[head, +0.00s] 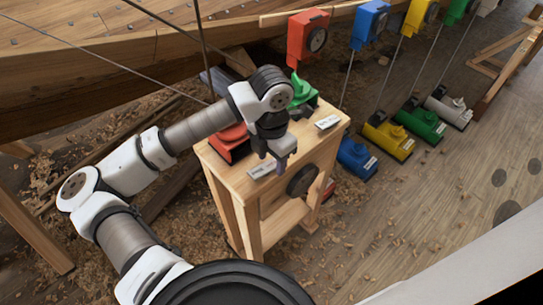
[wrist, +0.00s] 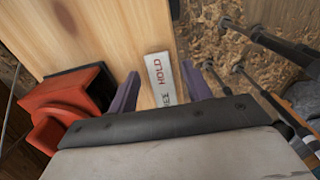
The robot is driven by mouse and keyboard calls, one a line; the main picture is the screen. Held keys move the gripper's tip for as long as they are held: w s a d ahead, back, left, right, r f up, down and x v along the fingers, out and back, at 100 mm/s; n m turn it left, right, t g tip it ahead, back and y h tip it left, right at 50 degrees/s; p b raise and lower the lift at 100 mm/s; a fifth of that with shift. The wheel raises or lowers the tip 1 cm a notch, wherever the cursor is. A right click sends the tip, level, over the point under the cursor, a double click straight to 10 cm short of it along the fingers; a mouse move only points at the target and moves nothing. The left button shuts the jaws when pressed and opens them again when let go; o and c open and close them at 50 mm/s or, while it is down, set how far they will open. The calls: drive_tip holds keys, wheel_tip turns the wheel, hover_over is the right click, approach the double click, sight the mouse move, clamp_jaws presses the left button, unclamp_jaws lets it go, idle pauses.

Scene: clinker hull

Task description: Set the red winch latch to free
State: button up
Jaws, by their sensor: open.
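The red winch (head: 232,143) sits on the left of a wooden bench top, partly hidden behind my arm. Its red body (wrist: 65,105) also shows at the left of the wrist view. A white label plate (wrist: 158,72), reading HOLD in red with partly hidden dark lettering below, lies on the wood beside it; the plate (head: 262,168) also shows in the head view. My gripper (head: 274,157) is open and empty, pointing down above the bench, its purple fingers on either side of the plate in the wrist view. I cannot make out the red latch; my gripper may cover it.
A green winch (head: 304,91) and a second label plate (head: 327,122) are farther back on the bench (head: 225,168). A dark round wheel (head: 302,181) is on its front. Blue (head: 357,157), yellow (head: 388,138) and other winches stand on the floor behind. The planked hull (head: 80,60) is upper left.

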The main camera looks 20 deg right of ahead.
drive_tip(key=shift+f, duration=0.25)
drive_tip(key=c, duration=1)
